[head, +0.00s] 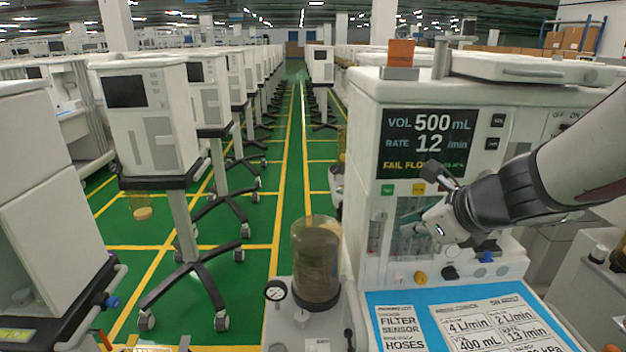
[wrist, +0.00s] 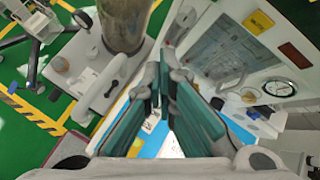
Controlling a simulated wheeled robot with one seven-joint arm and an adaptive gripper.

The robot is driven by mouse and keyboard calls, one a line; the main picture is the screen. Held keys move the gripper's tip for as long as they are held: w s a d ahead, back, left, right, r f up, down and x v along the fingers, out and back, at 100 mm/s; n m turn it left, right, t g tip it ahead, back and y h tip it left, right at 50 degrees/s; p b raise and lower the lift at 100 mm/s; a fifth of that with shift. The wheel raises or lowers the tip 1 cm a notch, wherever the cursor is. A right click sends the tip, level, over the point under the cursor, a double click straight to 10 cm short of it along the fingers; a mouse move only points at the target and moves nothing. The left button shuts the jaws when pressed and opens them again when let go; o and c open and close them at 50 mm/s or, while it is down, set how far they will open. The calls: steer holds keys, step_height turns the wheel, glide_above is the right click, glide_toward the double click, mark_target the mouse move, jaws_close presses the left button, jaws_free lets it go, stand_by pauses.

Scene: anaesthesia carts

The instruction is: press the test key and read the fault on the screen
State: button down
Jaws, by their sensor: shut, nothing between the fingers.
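The screen (head: 430,143) on the near right cart is lit and reads VOL 500 mL, RATE 12 /min. Its bottom line begins FAIL FLO in yellow; the rest is partly covered by my gripper's upper part and I cannot read it surely. Below the screen are a green key (head: 387,189) and a yellow key (head: 419,188); their labels are too small to read. The wrist view shows a yellow key (wrist: 258,22) and a red key (wrist: 294,55). My gripper (head: 408,218) is shut and empty, in front of the flow-tube panel, below the keys.
A blue work surface (head: 372,300) with printed cards lies below my gripper. A dark canister (head: 317,265) and a small gauge (head: 275,291) stand left of it. An orange block (head: 400,52) sits on the cart top. Rows of carts flank a clear green aisle.

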steer(key=shift+w, duration=0.1)
steer(key=w, duration=0.8)
steer(key=shift+w, duration=0.3)
steer(key=shift+w, duration=0.1)
stand_by(1.4)
steer(key=shift+w, duration=0.3)
steer(key=shift+w, duration=0.45)
stand_by(0.8)
steer(key=shift+s, duration=0.85)
steer(key=shift+s, duration=0.1)
steer(key=shift+s, duration=2.45)
